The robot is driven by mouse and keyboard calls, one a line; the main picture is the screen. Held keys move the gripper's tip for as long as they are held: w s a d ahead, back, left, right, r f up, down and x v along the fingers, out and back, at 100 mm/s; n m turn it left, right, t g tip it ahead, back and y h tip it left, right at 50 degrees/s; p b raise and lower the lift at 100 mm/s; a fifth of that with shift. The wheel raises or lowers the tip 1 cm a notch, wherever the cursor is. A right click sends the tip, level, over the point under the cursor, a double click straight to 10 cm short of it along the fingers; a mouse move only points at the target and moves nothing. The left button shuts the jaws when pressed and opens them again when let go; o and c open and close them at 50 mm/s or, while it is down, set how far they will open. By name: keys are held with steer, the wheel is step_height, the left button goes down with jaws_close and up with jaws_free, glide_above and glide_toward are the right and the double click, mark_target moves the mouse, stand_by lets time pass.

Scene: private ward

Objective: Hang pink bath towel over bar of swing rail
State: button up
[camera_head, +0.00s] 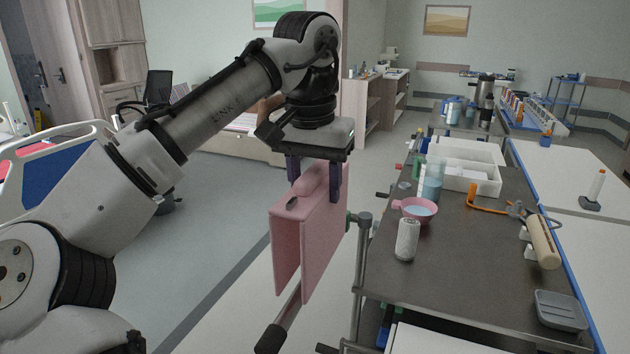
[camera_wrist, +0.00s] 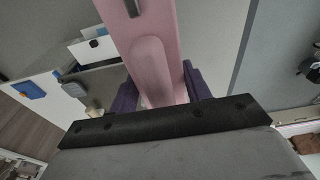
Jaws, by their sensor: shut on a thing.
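The pink bath towel (camera_head: 326,235) hangs folded as an upside-down U, with two flaps and a gap between them. My gripper (camera_head: 315,186) is shut on its top fold, with purple fingers on either side. The wrist view shows the towel (camera_wrist: 150,62) between the fingers (camera_wrist: 158,92). The swing rail's metal bar (camera_head: 293,309) shows below the towel, running toward a dark grip at its near end. Its post (camera_head: 361,265) stands just right of the towel. The towel hides the bar's middle; I cannot tell whether the bar lies between the flaps or touches the fold.
A dark table (camera_head: 462,255) right of the post holds a pink bowl (camera_head: 414,209), a white cylinder (camera_head: 407,240), a white bin (camera_head: 470,178) and a grey dish (camera_head: 560,309). A bed with a white side rail (camera_head: 60,140) is at left. Floor (camera_head: 215,230) between is clear.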

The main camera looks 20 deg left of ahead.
steer(key=shift+s+f, duration=0.1)
stand_by(0.5)
steer(key=shift+f+b, duration=4.2)
steer(key=shift+f, duration=3.5)
steer(key=o, duration=1.6)
steer(key=shift+c, duration=0.2)
steer(key=r, duration=0.4)
steer(key=s+r, duration=0.1)
steer(key=r, duration=0.4)
steer(key=r+p, duration=0.1)
steer(key=r, duration=0.3)
steer(key=shift+s+r, duration=0.35)
